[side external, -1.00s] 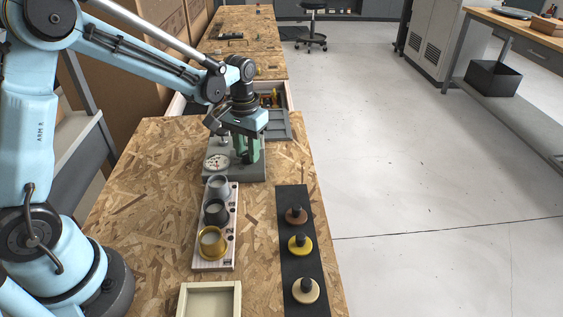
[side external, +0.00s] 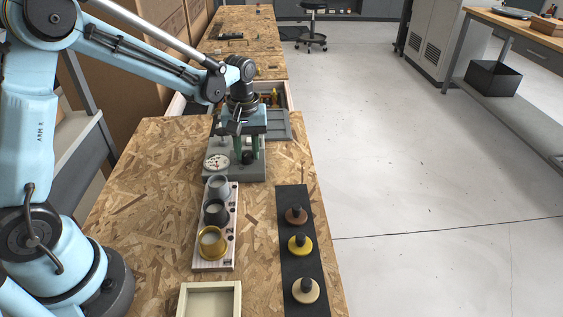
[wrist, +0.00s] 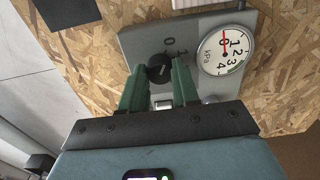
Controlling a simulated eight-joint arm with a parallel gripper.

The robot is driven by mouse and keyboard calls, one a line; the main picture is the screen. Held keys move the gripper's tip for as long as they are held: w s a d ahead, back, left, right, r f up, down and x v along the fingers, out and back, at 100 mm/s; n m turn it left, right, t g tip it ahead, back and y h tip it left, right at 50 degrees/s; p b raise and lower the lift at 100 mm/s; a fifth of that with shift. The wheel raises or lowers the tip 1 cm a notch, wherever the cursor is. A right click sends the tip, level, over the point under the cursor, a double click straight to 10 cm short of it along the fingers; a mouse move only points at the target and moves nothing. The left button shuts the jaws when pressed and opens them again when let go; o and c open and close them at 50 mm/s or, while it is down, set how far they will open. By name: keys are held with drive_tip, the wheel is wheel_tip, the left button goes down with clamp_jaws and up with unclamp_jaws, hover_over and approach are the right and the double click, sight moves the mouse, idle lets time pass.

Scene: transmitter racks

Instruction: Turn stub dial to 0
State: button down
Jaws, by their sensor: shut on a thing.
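The stub dial is a small black knob (wrist: 160,68) on a grey panel (wrist: 137,43), with the marks 0 and 1 printed beside it. It has a small pale mark on its face; I cannot tell exactly where that points. My gripper (wrist: 158,76) has its two green fingers on either side of the knob, shut on it.
A round white kPa gauge (wrist: 212,62) sits beside the knob, its red needle near 0. Nearer the camera stand a rack (side external: 228,262) of cups, a black strip (side external: 288,215) with several knobbed discs, and a cream tray (side external: 238,300). The bench's left part is clear.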

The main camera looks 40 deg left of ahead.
sight(245, 155)
idle(0.3)
drive_tip(key=c, duration=0.8)
unclamp_jaws()
drive_tip(key=shift+r, duration=0.1)
wheel_tip(245, 155, up, 12)
drive_tip(key=shift+f, duration=0.1)
drive_tip(key=s+d+m+t, duration=0.1)
drive_tip(key=s+m+t, duration=0.1)
drive_tip(key=s+m, duration=0.1)
drive_tip(key=s+d+f+m+t, duration=0.1)
drive_tip(key=s+m+t, duration=0.1)
drive_tip(key=s, duration=0.3)
drive_tip(key=s+d+f+m+t, duration=0.1)
drive_tip(key=s+m+t, duration=0.2)
drive_tip(key=s+m, duration=0.1)
drive_tip(key=shift+s, duration=0.5)
